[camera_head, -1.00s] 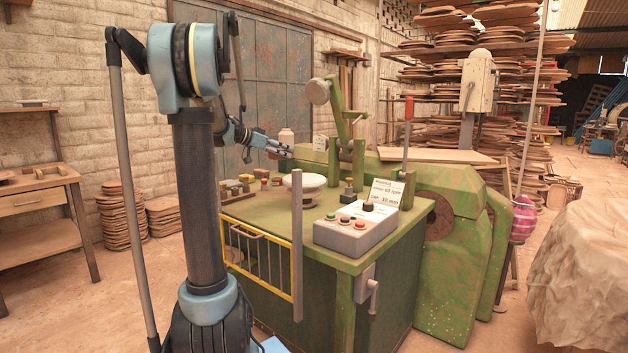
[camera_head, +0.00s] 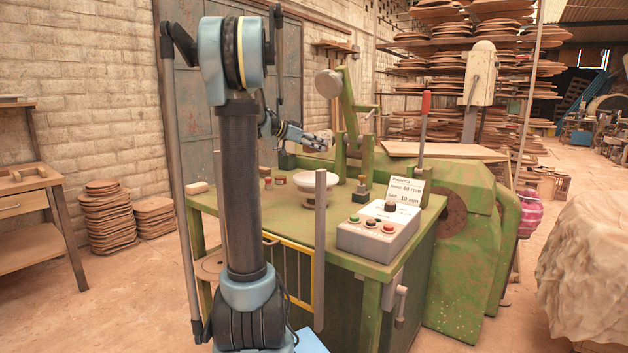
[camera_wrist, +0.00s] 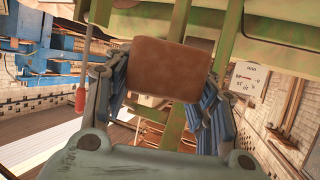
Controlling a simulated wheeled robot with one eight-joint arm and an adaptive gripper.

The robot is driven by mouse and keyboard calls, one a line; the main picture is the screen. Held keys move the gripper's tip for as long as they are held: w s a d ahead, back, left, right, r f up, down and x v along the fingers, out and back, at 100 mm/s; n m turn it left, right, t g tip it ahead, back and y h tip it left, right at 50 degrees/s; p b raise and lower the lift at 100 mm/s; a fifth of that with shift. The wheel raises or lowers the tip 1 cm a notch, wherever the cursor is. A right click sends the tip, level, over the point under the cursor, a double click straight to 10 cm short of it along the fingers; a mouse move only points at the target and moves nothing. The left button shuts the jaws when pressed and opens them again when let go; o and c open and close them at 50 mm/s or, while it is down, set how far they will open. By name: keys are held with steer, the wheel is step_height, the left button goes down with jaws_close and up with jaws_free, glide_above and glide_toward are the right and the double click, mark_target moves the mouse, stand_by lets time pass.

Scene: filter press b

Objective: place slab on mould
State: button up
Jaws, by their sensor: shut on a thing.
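My gripper (camera_wrist: 165,88) is shut on a brown slab (camera_wrist: 172,68), whose broad face shows between the two fingers in the wrist view. In the head view my gripper (camera_head: 312,139) is held above the green bench, behind my arm's column. The slab is small and hard to make out there. The mould (camera_head: 311,188), a pale round dish-like form on a short foot, stands on the bench below my gripper. The slab is apart from the mould, and no slab lies on it.
A grey control box (camera_head: 378,231) with buttons stands on the bench front right, with a label card (camera_head: 405,190) behind it. A green lever post (camera_head: 350,107) rises behind the mould. A grey upright bar (camera_head: 320,250) and yellow guard (camera_head: 300,275) stand at the front.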

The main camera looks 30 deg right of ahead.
steer(key=shift+s+f, duration=0.15)
steer(key=shift+f, duration=4.85)
steer(key=o, duration=1.4)
steer(key=v, duration=1.2)
steer(key=s+a+f+n+y, duration=0.4)
steer(key=s+a+f+n, duration=0.2)
steer(key=s+a+f, duration=0.2)
steer(key=s+a+f+n+t+y, duration=0.1)
steer(key=s+a+f+n+y, duration=0.4)
steer(key=s+a, duration=0.8)
steer(key=s+a+f+n+t+y, duration=0.1)
steer(key=s+a+f+n+y, duration=0.3)
steer(key=s+a+f+n, duration=0.3)
steer(key=shift+s+a+f, duration=0.55)
steer(key=shift+a+f, duration=0.25)
steer(key=shift+a, duration=0.35)
steer(key=shift+s+a+f, duration=0.6)
steer(key=shift+a+f, duration=0.15)
steer(key=shift+a, duration=0.35)
steer(key=shift+s+a+f, duration=0.55)
steer(key=shift+a+f, duration=0.25)
steer(key=shift+a, duration=0.35)
